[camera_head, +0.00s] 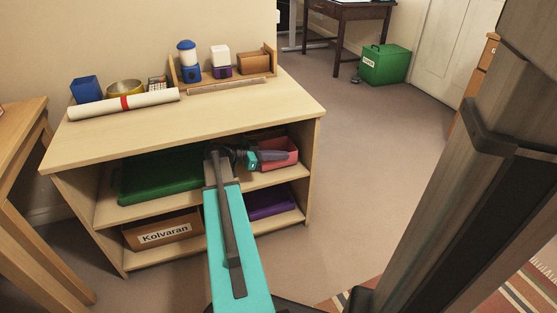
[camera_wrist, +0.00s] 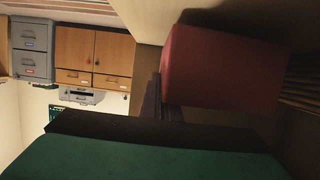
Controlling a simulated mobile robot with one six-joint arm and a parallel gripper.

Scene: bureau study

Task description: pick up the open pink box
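The open pink box (camera_head: 291,146) sits on the upper shelf inside the wooden shelf unit, near its right side. In the wrist view the reddish box (camera_wrist: 222,68) is close, at the upper right. My gripper (camera_head: 279,156) reaches into the shelf opening, its dark fingers pointing right and overlapping the box's front in the head view. I cannot tell whether they touch it, or whether the fingers are open or shut. My teal arm link hides part of the shelf.
A green box (camera_head: 155,178) fills the shelf's left. A labelled cardboard box (camera_head: 162,231) and a purple container (camera_head: 268,202) sit below. The unit's top (camera_head: 240,108) is close overhead and holds several objects. Floor to the right is free. Cabinets (camera_wrist: 93,58) show beyond.

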